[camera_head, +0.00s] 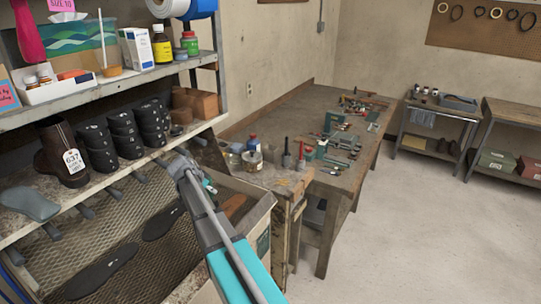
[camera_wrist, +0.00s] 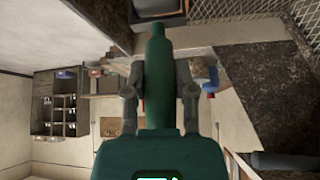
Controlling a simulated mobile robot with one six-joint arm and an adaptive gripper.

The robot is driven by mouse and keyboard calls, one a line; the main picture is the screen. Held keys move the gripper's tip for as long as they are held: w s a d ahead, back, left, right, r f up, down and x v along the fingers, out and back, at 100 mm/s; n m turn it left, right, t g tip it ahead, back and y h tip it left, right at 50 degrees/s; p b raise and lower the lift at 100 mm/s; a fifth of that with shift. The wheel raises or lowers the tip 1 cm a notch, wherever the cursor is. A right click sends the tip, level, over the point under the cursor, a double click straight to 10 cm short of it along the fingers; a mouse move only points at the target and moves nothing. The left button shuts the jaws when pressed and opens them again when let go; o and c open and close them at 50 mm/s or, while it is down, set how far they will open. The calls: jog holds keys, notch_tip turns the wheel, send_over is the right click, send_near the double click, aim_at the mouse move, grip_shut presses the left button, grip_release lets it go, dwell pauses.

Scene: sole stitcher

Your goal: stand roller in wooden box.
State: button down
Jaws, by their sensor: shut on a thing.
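My gripper (camera_head: 182,160) is in front of the shelf rack, at the right end of its middle shelf. In the wrist view my gripper (camera_wrist: 157,72) has its two grey fingers on either side of a dark green, bottle-shaped piece (camera_wrist: 155,90), narrower at its far end. It is held; I take it for the roller, but no roller head can be made out. A brown box (camera_head: 203,105), possibly the wooden box, sits on the middle shelf just beyond my gripper. Its inside is not clearly visible.
Black shoe parts (camera_head: 124,134) and a tagged boot (camera_head: 62,155) stand left on the shelf. A pale-rimmed bin (camera_head: 262,212) with soles lies below right. The workbench (camera_head: 300,100) holds jars and tools. The floor (camera_head: 420,230) at right is clear.

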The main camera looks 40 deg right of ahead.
jog(key=shift+r, duration=0.1)
notch_tip(320, 180, up, 4)
jog(key=p, duration=0.3)
jog(key=shift+f+p, duration=0.2)
jog(key=shift+p, duration=0.2)
jog(key=shift+s+f, duration=0.1)
